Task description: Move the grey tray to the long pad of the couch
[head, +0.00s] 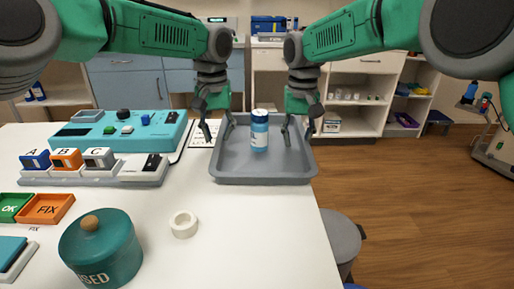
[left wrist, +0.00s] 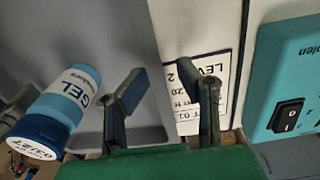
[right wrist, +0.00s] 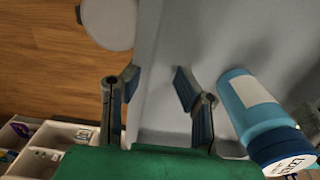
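The grey tray (head: 262,180) lies on the white table by its right edge. A blue gel bottle (head: 259,132) with a white label stands upright in it; it also shows in the left wrist view (left wrist: 68,98) and right wrist view (right wrist: 255,108). My left gripper (head: 218,124) is open at the tray's left rim, one finger on each side of the wall. My right gripper (head: 298,132) is open at the right rim, likewise with a finger on each side. Both wrist views show gaps between fingers and wall. I cannot make out a couch.
A teal device (head: 130,130) and a switch block with lettered cubes (head: 98,165) stand left of the tray. A teal lidded pot (head: 100,250) and a white tape roll (head: 183,224) are nearer.

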